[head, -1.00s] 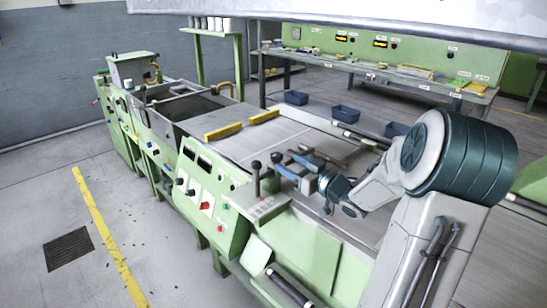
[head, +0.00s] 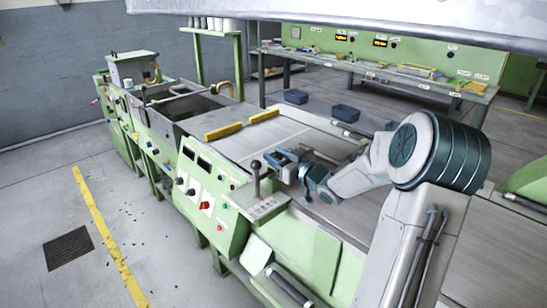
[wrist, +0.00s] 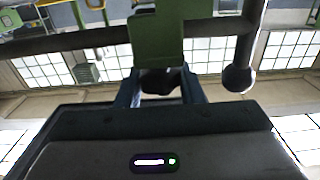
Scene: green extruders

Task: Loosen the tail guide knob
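In the wrist view, the two blue fingers of my gripper (wrist: 162,88) stand apart, one on each side of a dark knob-like part (wrist: 160,80) below a green bracket (wrist: 158,38). I cannot tell whether the fingers touch it, or for sure that it is the tail guide knob. In the head view, my gripper (head: 281,159) is at the near end of the green extruder line, just right of an upright lever with a dark ball top (head: 256,165). The part between the fingers is too small to make out there.
A dark rod with a round end (wrist: 238,78) hangs close to the right finger in the wrist view. The control panel (head: 207,197) stands left of the lever. Yellow bars (head: 223,131) lie along the line. Behind are blue bins (head: 346,113) and a workbench (head: 400,78).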

